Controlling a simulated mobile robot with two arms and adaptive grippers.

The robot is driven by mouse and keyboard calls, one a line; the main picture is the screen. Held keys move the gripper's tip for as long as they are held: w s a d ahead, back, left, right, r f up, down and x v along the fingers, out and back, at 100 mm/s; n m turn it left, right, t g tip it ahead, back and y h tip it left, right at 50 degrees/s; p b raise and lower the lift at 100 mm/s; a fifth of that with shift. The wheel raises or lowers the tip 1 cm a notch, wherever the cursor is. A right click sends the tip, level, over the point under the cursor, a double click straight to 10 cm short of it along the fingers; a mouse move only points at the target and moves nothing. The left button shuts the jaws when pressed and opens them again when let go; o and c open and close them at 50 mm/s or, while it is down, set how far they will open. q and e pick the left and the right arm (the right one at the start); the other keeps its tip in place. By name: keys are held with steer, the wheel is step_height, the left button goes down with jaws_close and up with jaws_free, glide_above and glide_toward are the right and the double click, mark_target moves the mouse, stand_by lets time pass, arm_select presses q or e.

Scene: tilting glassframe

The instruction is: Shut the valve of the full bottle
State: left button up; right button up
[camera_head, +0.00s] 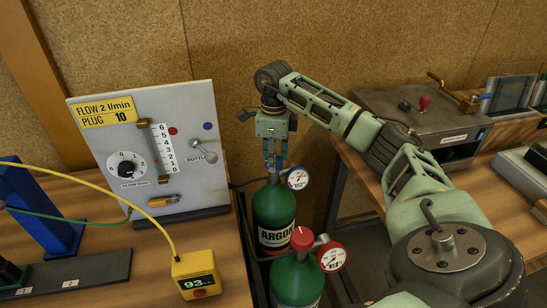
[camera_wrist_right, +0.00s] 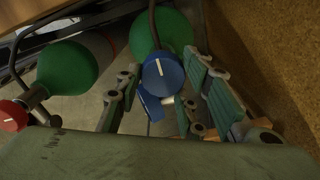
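Two green gas bottles stand in a dark rack between the benches. The back bottle (camera_head: 274,207), labelled ARGON, has a blue-rimmed gauge (camera_head: 298,178) and a blue valve knob (camera_wrist_right: 163,76) with a white mark. The front bottle (camera_head: 296,284) has a red valve knob (camera_head: 302,238) and a red-rimmed gauge (camera_head: 332,256). I cannot read either gauge needle surely. My right gripper (camera_head: 274,158) points down over the back bottle. In the wrist view, its fingers are open on either side of the blue knob, with gaps visible. My left gripper is out of view.
A grey flow panel (camera_head: 190,110) stands on the left bench, its label reading "FLOW 2 l/min PLUG 10". A yellow meter (camera_head: 197,274) sits nearby with a yellow cable. A grey machine (camera_head: 420,115) occupies the right bench. A cork-coloured wall (camera_head: 228,50) is close behind the bottles.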

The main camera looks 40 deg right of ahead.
steer(key=shift+a, duration=0.1)
steer(key=c, duration=0.5)
steer(key=shift+o, duration=0.2)
steer(key=shift+m, duration=0.3)
steer(key=m, duration=0.2)
steer(key=shift+m+p, duration=0.35)
steer(key=shift+m, duration=0.05)
steer(key=m, duration=0.4)
steer(key=shift+w+a+m+p, duration=0.1)
steer(key=shift+a+m+p, duration=0.05)
steer(key=shift+m+p, duration=0.15)
steer(key=m, duration=0.5)
steer(key=shift+w+p, duration=0.1)
steer(key=shift+p, duration=0.3)
steer(key=m, duration=0.4)
steer(key=shift+w+m+p, duration=0.15)
steer(key=shift+m+p, duration=0.15)
